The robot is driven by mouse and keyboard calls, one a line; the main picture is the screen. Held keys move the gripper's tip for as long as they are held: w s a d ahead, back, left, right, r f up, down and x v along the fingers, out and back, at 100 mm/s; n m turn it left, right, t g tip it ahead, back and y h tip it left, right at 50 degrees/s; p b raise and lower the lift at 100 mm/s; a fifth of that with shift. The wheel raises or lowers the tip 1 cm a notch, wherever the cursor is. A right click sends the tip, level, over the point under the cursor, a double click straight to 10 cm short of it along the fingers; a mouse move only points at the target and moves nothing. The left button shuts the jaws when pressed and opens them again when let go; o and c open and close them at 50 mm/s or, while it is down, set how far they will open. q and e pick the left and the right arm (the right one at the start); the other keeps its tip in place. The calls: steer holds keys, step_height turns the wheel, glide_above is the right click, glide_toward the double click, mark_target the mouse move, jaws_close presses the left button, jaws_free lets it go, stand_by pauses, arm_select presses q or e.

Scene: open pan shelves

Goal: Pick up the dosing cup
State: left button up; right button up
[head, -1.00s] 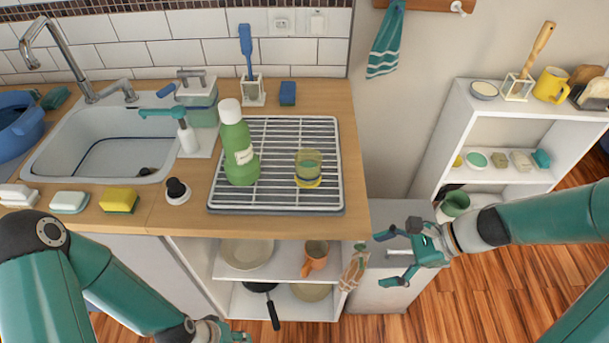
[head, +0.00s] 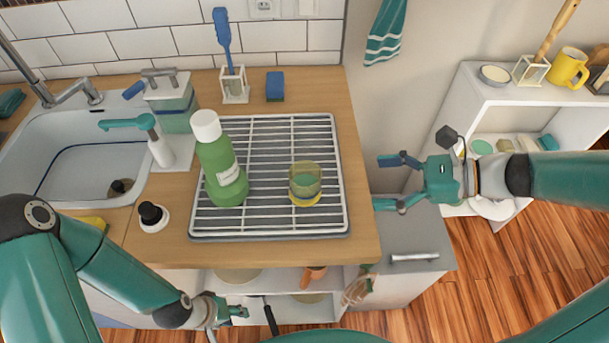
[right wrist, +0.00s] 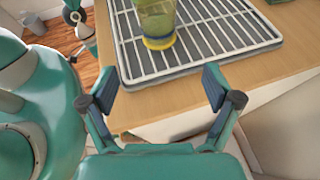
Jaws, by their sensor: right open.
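The dosing cup (head: 305,183), a clear yellow-green cup with a yellow base, stands upright on the white wire rack near its right side. It also shows in the right wrist view (right wrist: 157,22), at the top, beyond the fingertips. A green bottle (head: 222,165) with a white cap stands left of it. My right gripper (head: 386,181) is open and empty, just off the counter's right edge, to the right of the cup and apart from it. It also shows in the right wrist view (right wrist: 158,88). My left gripper (head: 240,312) is low in front of the counter; its finger opening is unclear.
The drying rack (head: 270,228) sits on the wooden counter (head: 362,150). A soap dispenser (head: 155,143), a brush holder (head: 233,87) and a blue sponge (head: 275,87) stand around it. The counter strip between rack and right edge is clear.

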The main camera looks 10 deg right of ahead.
mark_target(305, 187)
steer(key=x, duration=1.5)
steer(key=shift+s+a+f, duration=0.1)
steer(key=shift+a+f, duration=0.15)
steer(key=shift+a, duration=0.05)
steer(key=c, duration=1.3)
